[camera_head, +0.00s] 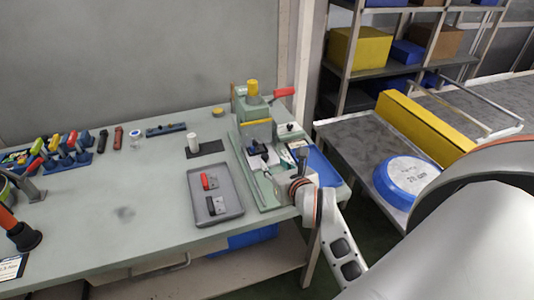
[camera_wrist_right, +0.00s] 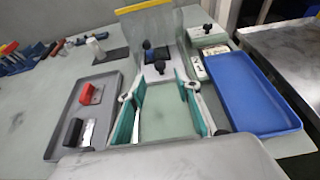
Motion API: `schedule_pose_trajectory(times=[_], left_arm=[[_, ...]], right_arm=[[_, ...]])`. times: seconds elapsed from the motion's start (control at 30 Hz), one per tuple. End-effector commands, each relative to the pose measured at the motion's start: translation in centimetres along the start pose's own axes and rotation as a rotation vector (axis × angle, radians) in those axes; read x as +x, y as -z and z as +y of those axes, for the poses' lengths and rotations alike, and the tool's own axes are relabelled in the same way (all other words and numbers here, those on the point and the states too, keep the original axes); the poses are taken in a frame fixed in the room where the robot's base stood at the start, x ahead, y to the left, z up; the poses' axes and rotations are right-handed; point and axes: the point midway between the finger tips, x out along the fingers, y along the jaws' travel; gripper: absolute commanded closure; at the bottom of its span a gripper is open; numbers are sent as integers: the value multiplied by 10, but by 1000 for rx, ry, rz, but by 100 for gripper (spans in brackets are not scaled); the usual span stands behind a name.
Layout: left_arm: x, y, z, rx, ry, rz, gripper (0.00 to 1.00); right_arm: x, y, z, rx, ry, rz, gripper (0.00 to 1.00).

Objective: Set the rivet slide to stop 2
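The grey-green press fixture (camera_head: 256,132) stands at the table's right end, with a yellow cap and a red lever on top. A light plate with a black knob (camera_wrist_right: 160,66) sits at its foot. A narrow block with another black knob (camera_wrist_right: 207,29) stands to its right. My left gripper is not in view.
A grey tray (camera_head: 228,188) with red- and black-handled parts lies left of the gripper. A blue tray (camera_wrist_right: 245,95) lies close on its right. A white cylinder (camera_head: 193,142) stands behind the grey tray. A conveyor (camera_head: 352,142) with a blue-rimmed pan (camera_head: 407,181) is further right. The table's middle is clear.

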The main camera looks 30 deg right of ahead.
Motion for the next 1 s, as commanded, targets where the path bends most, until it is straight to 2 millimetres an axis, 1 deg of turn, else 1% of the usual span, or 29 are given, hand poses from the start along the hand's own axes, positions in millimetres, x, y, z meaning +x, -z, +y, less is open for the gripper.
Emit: schedule_pose_trajectory(times=[0.2,0.4,0.6,0.83,0.87,0.9,0.97,1.0], left_arm=[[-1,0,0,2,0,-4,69],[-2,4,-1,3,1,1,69],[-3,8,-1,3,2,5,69],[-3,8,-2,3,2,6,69],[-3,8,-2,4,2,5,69],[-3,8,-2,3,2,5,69],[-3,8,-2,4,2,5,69],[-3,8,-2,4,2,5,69]], right_arm=[[34,0,1,4,1,1,67],[60,0,0,2,1,1,67],[70,0,0,3,1,2,67],[71,0,0,2,1,1,67],[71,0,0,2,1,1,75],[71,0,0,2,1,1,85],[70,0,0,2,1,2,100],[70,0,0,2,1,1,100]])
